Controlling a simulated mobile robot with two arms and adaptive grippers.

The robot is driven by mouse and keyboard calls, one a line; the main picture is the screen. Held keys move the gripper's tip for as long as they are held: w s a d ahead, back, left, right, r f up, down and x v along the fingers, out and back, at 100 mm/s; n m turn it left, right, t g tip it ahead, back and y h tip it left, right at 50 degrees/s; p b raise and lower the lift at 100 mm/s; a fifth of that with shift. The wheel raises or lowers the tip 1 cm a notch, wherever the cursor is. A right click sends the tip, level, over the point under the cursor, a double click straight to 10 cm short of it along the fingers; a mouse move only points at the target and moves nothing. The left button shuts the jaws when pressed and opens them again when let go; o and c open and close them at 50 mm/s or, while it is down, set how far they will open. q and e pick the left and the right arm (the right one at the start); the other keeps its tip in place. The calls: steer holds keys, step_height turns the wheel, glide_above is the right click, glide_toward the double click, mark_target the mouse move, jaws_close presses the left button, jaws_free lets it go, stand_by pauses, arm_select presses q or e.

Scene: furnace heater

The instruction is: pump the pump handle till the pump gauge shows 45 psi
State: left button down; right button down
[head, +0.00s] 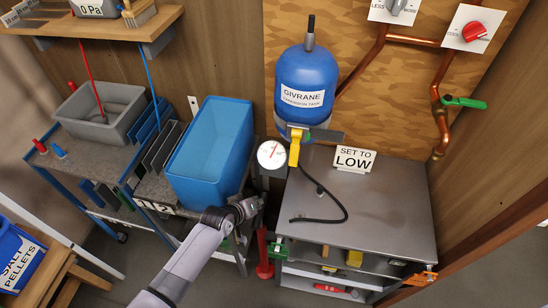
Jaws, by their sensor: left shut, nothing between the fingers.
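A round white gauge (271,154) with a red needle faces me, between the blue bin and the metal cabinet. Its numbers are too small to read. Below it, a red upright part with a wide foot (265,262) stands near the cabinet's left side; it looks like the floor pump. I cannot make out the pump handle clearly. My left gripper (256,204) is shut and empty, just below the gauge and above the red part. It partly hides what lies behind it, and I cannot tell whether it touches anything. My right gripper is not in view.
A blue expansion tank (306,82) hangs on the wooden panel, with a yellow valve handle (294,152) beneath. The metal cabinet (385,200) carries a black hose (335,205) and a "SET TO LOW" sign (354,159). A blue bin (211,150) stands left of the gauge.

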arm_select(q)
steer(key=shift+r+p, duration=2)
steer(key=shift+r, duration=0.25)
steer(key=shift+r, duration=0.25)
step_height(320, 180, up, 6)
steer(key=p, duration=0.6)
steer(key=shift+f, duration=0.2)
